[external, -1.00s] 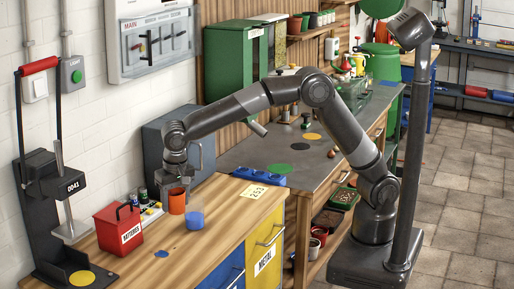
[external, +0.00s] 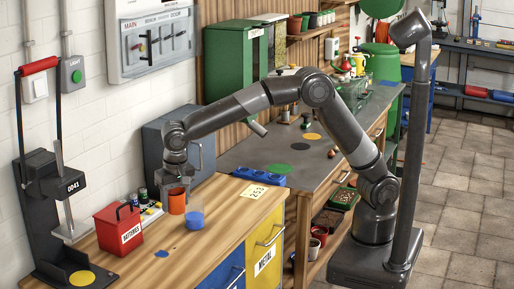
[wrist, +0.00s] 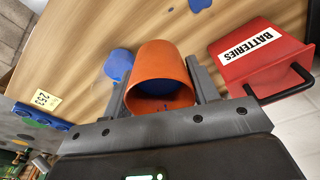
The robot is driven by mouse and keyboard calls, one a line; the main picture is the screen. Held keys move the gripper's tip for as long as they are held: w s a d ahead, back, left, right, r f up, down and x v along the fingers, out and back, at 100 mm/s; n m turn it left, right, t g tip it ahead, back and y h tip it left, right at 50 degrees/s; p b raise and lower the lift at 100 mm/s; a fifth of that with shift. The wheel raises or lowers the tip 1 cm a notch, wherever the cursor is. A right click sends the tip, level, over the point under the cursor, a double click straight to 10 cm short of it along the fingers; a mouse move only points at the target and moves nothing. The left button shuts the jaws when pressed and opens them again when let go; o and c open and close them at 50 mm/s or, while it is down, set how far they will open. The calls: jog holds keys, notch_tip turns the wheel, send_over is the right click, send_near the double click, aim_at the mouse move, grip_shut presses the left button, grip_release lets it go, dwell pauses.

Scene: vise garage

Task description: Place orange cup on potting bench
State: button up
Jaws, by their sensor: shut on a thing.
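Whether the cup touches the bench top is unclear. The potting bench, seemingly the grey-topped one (external: 238,152), lies beyond the wooden bench, with green, black and orange round spots on it.
The blue cup (external: 194,220) stands close beside the orange cup. The red batteries box (external: 118,229) is to the left. A blue block (external: 262,175) sits at the wooden bench's far end. Small jars (external: 148,203) stand behind. The grey top's near part has clear room.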

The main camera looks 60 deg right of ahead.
jog(key=w+d+m, duration=0.2)
jog(key=d+m, duration=0.3)
jog(key=d, duration=1.9)
jog(key=w+d+m, duration=0.2)
jog(key=d+m, duration=0.3)
jog(key=d, duration=2)
jog(key=s+d+f+m+g, duration=0.1)
jog(key=s+d+m, duration=0.2)
jog(key=s+d, duration=0.6)
jog(key=s+d+f+m, duration=0.1)
jog(key=s+d+m, duration=0.3)
jog(key=d, duration=0.9)
jog(key=s+d+f+m+g, duration=0.1)
jog(key=s+d+m, duration=0.2)
jog(key=s+d, duration=0.65)
send_over(299, 162)
jog(key=shift+h, duration=0.3)
jog(key=f, duration=0.6)
jog(key=shift+a+f, duration=0.25)
jog(key=shift+f, duration=0.1)
jog(key=shift+f+m, duration=0.3)
jog(key=shift+f, duration=1.7)
jog(key=shift+f, duration=0.2)
